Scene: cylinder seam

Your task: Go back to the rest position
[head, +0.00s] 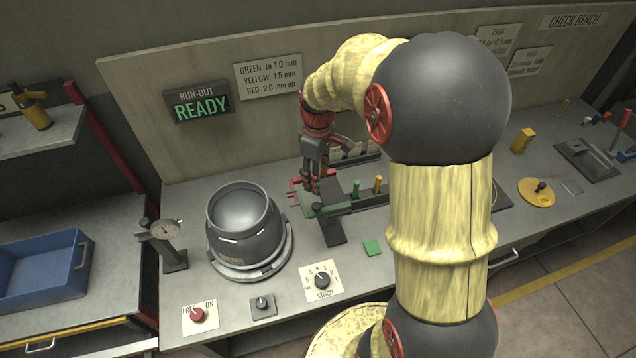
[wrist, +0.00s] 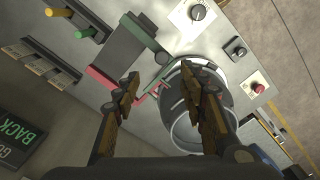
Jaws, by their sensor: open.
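My gripper (head: 313,182) hangs over the bench in the head view, just right of the grey cylinder (head: 243,222). In the wrist view its two fingers (wrist: 165,98) stand wide apart with nothing between them. The cylinder stands upright on a round base; it also shows in the wrist view (wrist: 185,135), partly behind the right finger. A small fixture with red and green arms (head: 325,209) lies below my gripper. Whether the fingers touch it, I cannot tell.
The run-out sign (head: 200,106) reads READY. A dial gauge stand (head: 172,245) is left of the cylinder. A stitch knob (head: 322,281) and a red knob (head: 198,314) are at the front. Green and yellow pegs (head: 356,188) stand in a rack close to my gripper.

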